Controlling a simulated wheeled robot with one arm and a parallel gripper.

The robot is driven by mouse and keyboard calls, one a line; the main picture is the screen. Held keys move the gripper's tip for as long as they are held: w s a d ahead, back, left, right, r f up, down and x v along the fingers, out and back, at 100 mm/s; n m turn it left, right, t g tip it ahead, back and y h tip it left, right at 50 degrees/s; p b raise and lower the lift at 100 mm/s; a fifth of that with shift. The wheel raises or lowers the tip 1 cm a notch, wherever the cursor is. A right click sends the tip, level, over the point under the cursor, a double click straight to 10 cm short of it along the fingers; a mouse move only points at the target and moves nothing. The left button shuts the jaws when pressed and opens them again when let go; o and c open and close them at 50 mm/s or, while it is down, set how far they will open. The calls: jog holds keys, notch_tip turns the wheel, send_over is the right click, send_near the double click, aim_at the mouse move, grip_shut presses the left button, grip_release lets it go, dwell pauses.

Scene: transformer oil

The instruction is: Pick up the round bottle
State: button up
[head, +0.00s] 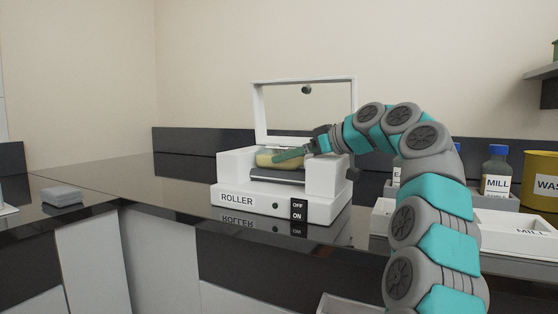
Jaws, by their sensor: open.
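A white roller machine (230,182) labelled ROLLER stands on the dark counter with its clear-windowed lid (303,82) raised. A yellowish rounded bottle (264,161) appears to lie on its side in the machine's bed, at the left. My gripper (288,156) reaches into the machine from the right, with its fingers at the bottle. It is open. The fingers and wrist hide part of the bottle, and I cannot tell whether they touch it.
A bottle labelled MILL (497,171) with a blue cap and a yellow WASTE bin (541,181) stand at the right. White trays (515,231) are in front of them. A small grey box (62,195) lies at the left. The counter (150,180) left of the machine is clear.

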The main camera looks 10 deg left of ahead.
grip_shut()
dwell(0.7)
